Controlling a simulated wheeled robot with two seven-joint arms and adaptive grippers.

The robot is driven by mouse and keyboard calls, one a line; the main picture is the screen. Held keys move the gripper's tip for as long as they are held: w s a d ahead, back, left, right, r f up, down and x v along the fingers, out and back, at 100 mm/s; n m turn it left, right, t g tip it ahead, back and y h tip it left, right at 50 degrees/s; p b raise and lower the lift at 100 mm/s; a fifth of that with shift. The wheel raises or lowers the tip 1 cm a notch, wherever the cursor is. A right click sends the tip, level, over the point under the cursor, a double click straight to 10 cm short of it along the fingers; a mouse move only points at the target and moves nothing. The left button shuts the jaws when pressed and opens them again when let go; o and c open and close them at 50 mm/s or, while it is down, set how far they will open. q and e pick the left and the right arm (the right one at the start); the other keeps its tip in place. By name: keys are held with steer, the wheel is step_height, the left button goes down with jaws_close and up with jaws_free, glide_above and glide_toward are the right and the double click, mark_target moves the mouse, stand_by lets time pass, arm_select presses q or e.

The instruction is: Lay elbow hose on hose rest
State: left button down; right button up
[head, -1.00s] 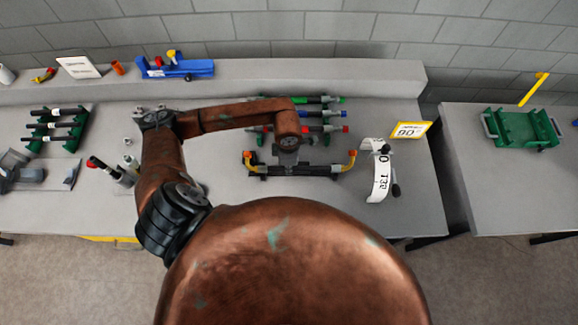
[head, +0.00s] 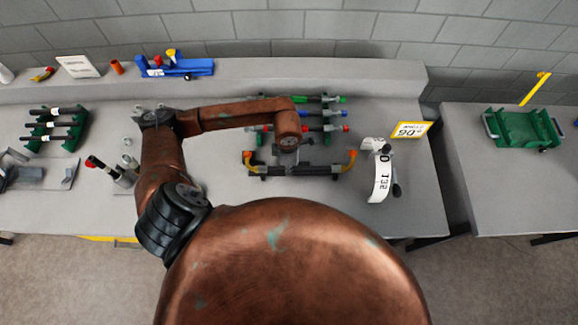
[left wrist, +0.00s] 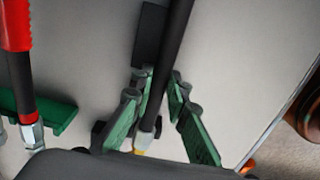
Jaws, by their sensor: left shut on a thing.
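The elbow hose (head: 320,169) is black with yellow bent ends and orange-red tips. It lies crosswise at the front of the middle table in the head view. My left gripper (head: 291,161) comes down on its middle and is shut on it. In the left wrist view the black hose (left wrist: 173,45) runs between the green fingers of my left gripper (left wrist: 160,90). Dark parts by the hose look like a hose rest, but I cannot tell whether the hose touches it. My right gripper is not in view.
Green, red and blue hoses (head: 325,128) lie on a green rack just behind. Black hoses on a green rack (head: 68,131) are at the left. A green tray (head: 520,128) sits on the right table.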

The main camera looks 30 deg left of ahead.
arm_select(q)
steer(key=c, duration=1.8)
jaws_free()
step_height(320, 180, up, 12)
steer(key=shift+s, duration=0.15)
